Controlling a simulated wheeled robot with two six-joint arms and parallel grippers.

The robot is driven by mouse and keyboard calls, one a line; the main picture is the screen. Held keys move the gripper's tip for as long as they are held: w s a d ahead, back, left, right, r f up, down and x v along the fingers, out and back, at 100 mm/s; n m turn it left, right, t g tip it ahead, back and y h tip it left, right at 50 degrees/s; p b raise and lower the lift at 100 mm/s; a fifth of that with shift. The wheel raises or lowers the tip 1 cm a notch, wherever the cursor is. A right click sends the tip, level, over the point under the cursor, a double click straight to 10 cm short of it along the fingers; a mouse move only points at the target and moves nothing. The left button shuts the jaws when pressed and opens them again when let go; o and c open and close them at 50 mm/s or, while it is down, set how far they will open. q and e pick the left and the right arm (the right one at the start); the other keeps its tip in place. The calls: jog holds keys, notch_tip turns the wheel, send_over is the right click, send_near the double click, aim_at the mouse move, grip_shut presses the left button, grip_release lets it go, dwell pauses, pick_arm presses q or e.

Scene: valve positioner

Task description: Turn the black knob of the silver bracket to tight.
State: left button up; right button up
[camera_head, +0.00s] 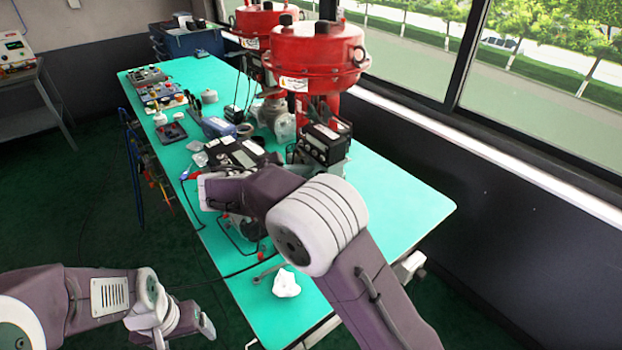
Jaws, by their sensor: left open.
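I cannot make out the silver bracket or its black knob for certain; my right arm covers part of the bench where small parts stand. My left gripper (185,335) is at the lower left, off the near left side of the bench, open with nothing seen between its fingers. My right arm reaches in from the lower right over the middle of the bench. A black box-shaped positioner (325,143) stands below the nearer red actuator (318,58), just beyond my right arm.
The green bench (400,205) is bare at its right side. A white crumpled piece (286,284) lies near its front edge. Several small devices line the far left side, including a blue box (217,128). A second red actuator (262,22) stands behind. A windowed wall runs along the right.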

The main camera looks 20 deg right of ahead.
grip_shut()
jog(key=shift+s+d+f+m+t+y+b, duration=0.15)
jog(key=shift+m+t+b, duration=0.85)
jog(key=shift+b, duration=1.1)
jog(key=shift+s+f+m+t+y+b, duration=0.15)
jog(key=shift+m+t+b, duration=0.45)
jog(key=shift+m+b, duration=1.15)
jog(key=shift+r+n+b, duration=0.1)
jog(key=shift+n+b, duration=0.2)
jog(key=shift+n, duration=0.05)
